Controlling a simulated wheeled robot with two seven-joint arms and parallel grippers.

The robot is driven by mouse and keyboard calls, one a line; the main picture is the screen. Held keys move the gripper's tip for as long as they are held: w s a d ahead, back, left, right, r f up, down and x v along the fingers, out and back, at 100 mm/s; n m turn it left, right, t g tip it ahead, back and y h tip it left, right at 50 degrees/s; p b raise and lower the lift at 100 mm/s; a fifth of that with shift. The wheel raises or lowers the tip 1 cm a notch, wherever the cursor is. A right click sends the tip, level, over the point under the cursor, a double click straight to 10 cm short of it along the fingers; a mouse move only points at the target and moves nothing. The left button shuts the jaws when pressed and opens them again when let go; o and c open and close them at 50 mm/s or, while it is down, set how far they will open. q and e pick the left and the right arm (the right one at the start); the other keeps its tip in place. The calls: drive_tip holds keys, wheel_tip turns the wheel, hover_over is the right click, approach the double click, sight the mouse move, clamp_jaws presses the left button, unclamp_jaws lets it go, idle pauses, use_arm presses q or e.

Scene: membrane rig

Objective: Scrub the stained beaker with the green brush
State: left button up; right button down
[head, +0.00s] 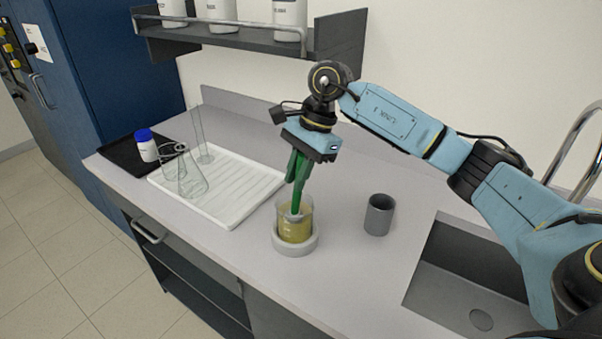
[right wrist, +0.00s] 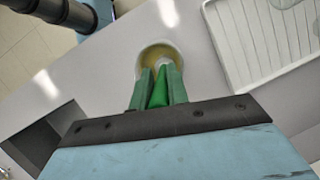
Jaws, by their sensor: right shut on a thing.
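The stained beaker (head: 295,229) has a yellowish-brown film and stands upright in a pale round holder (head: 296,246) on the counter. My right gripper (head: 299,172) is above it, pointing down, its green fingers shut on the green brush (head: 297,197). The brush's pale head reaches down into the beaker's mouth; whether it touches the glass I cannot tell. In the right wrist view the brush (right wrist: 159,92) lies between the two fingers and its head is over the yellowish inside of the beaker (right wrist: 150,62). My left gripper is not in view.
A grey cup (head: 379,215) stands right of the beaker, before the sink (head: 465,275). A white drying rack (head: 240,190) with clear glassware (head: 190,178) is at left, near a blue-capped bottle (head: 147,146) on a black mat. A shelf (head: 235,38) hangs at the back.

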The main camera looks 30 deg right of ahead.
drive_tip(key=shift+a, duration=0.35)
drive_tip(key=shift+s+d+b, duration=0.3)
drive_tip(key=shift+d+b, duration=0.5)
drive_tip(key=shift+b, duration=0.05)
drive_tip(key=shift+s+a+r, duration=0.25)
drive_tip(key=shift+s+a, duration=0.05)
drive_tip(key=shift+a, duration=0.25)
idle(1.0)
drive_tip(key=shift+w+d, duration=0.15)
